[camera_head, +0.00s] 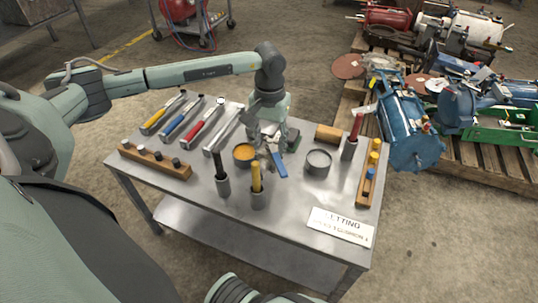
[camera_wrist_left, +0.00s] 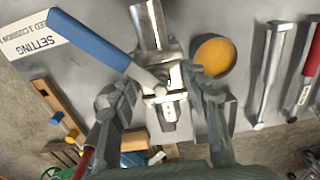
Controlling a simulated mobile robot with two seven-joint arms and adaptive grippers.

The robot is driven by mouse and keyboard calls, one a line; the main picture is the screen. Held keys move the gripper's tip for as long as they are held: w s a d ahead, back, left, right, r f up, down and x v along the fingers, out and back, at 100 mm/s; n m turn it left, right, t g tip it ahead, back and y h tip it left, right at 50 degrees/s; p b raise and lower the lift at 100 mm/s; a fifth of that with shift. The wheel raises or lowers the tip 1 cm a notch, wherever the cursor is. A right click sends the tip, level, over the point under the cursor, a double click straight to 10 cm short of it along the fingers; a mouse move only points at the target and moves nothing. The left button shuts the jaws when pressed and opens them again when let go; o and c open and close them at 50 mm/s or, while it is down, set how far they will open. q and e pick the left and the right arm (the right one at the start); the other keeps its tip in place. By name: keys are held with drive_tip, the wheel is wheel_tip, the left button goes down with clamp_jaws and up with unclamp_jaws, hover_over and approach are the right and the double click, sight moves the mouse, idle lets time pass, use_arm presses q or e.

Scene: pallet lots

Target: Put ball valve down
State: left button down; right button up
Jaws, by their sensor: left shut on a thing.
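The ball valve is a metal body with a long blue lever. In the head view its blue lever (camera_head: 280,165) shows just below my left gripper (camera_head: 271,148), over the middle of the metal table (camera_head: 300,197). In the left wrist view the metal valve body (camera_wrist_left: 165,90) lies between the fingers of my left gripper (camera_wrist_left: 162,97), which is shut on it. The blue lever (camera_wrist_left: 90,40) points to the upper left there. I cannot tell whether the valve touches the table. My right gripper is not in view.
An orange-filled tin (camera_head: 243,154) stands left of the valve, a grey tin (camera_head: 318,161) right. Upright holders (camera_head: 259,199) stand in front. Wrenches (camera_head: 204,121) lie at the back left, wooden racks (camera_head: 155,162) at the sides. A sign (camera_head: 341,227) lies front right; bare tabletop surrounds it.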

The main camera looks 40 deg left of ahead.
use_arm(q)
drive_tip(key=shift+w+f, duration=0.1)
drive_tip(key=shift+f, duration=2.4)
drive_tip(key=shift+f, duration=0.1)
